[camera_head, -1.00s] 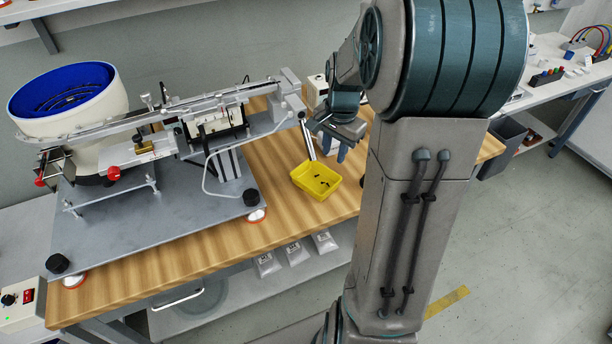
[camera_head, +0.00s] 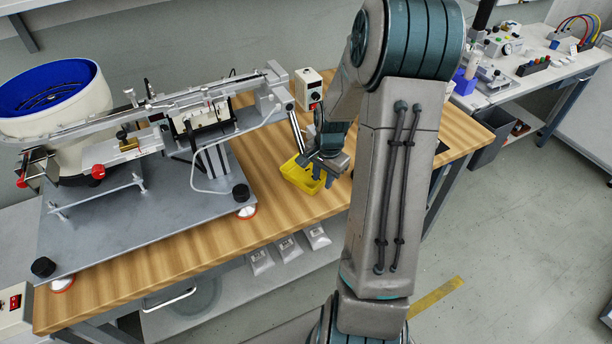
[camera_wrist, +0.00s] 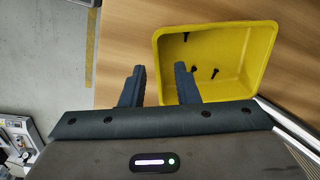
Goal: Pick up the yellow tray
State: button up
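The yellow tray (camera_head: 298,175) sits on the wooden table, just below the end of the feeder rail. In the wrist view the tray (camera_wrist: 255,62) is open-topped and holds a few small black screws (camera_wrist: 194,71). My gripper (camera_head: 322,180) is over the tray's right side in the head view. In the wrist view my gripper (camera_wrist: 160,82) is open, with one finger over the tray's inside and the other outside, the near side wall lying between them. I cannot tell whether either finger touches the wall.
The feeder machine with its blue bowl (camera_head: 50,90) and metal base plate (camera_head: 150,215) stands left of the tray. A white box with a red button (camera_head: 308,88) stands behind it. The wooden table top (camera_head: 300,212) is clear in front of the tray.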

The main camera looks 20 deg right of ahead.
jog(key=shift+f, duration=1)
jog(key=shift+f, duration=0.1)
grip_shut()
